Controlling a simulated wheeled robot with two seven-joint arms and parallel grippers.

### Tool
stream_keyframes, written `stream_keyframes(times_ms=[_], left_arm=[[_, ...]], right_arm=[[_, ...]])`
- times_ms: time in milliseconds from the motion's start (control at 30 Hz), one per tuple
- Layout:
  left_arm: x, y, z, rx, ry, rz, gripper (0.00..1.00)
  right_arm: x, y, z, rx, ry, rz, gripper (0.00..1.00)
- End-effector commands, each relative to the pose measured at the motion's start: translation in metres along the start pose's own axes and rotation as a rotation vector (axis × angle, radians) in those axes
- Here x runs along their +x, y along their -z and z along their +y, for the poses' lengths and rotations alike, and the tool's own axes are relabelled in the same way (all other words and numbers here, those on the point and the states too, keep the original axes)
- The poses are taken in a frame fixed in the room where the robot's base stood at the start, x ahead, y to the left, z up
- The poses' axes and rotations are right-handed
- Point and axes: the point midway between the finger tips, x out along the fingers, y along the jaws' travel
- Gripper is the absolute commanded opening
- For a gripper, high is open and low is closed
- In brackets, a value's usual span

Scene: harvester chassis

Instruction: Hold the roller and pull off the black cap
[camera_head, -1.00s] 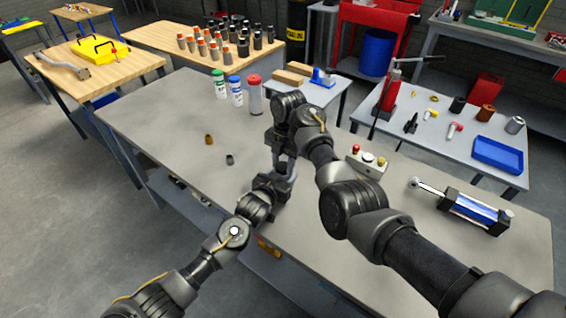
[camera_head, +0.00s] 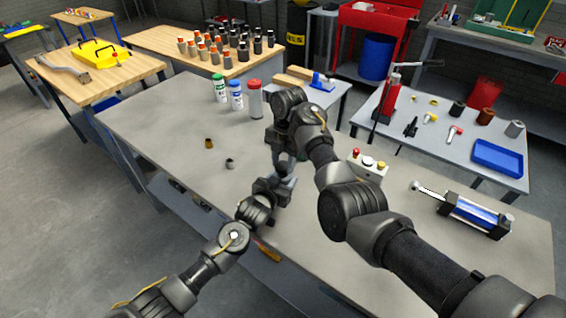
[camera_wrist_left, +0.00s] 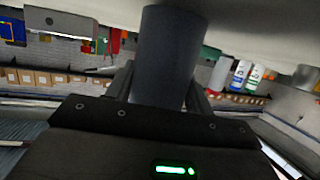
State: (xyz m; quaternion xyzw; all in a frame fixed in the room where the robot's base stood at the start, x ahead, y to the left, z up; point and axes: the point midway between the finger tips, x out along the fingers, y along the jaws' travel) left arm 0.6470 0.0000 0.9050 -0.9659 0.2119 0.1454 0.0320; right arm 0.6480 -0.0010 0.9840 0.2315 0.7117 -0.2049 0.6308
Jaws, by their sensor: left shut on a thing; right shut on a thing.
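My left gripper (camera_head: 279,182) is shut on a smooth dark grey cylinder, which looks like the roller (camera_wrist_left: 168,58). In the left wrist view it stands out from between the fingers and reaches up to the pale surface at the top. My right gripper (camera_head: 283,162) is directly behind the left one in the head view, very close to it, above the middle of the table. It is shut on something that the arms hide. I cannot make out the black cap or where it joins the roller.
The grey table (camera_head: 160,115) holds a brown part (camera_head: 209,143) and a small grey part (camera_head: 230,163). Three bottles (camera_head: 237,95) stand behind. A button box (camera_head: 368,165) and a blue cylinder unit (camera_head: 473,213) lie right. The table's left part is mostly clear.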

Motion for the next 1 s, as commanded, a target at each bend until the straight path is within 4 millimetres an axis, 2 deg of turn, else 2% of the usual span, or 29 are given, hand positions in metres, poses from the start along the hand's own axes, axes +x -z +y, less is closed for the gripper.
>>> stream_keyframes(times_ms=[233,533,767,800,1000], left_arm=[[0.0,-0.003,0.0,0.001,0.0,-0.007,0.12],[0.0,-0.004,0.0,0.001,0.0,-0.007,0.12],[0.0,-0.004,0.0,0.001,0.0,-0.007,0.12],[0.0,-0.004,0.0,0.001,0.0,-0.007,0.54],[0.0,-0.002,0.0,0.001,0.0,-0.004,0.78]], right_arm=[[-0.003,0.0,0.001,-0.001,-0.001,-0.001,0.12],[-0.036,0.005,0.001,-0.001,-0.002,0.0,0.12],[-0.04,0.005,0.0,-0.001,-0.001,0.0,0.12],[-0.04,0.005,0.0,-0.001,-0.001,0.0,0.12],[-0.04,0.005,0.0,-0.001,0.0,0.0,0.12]])
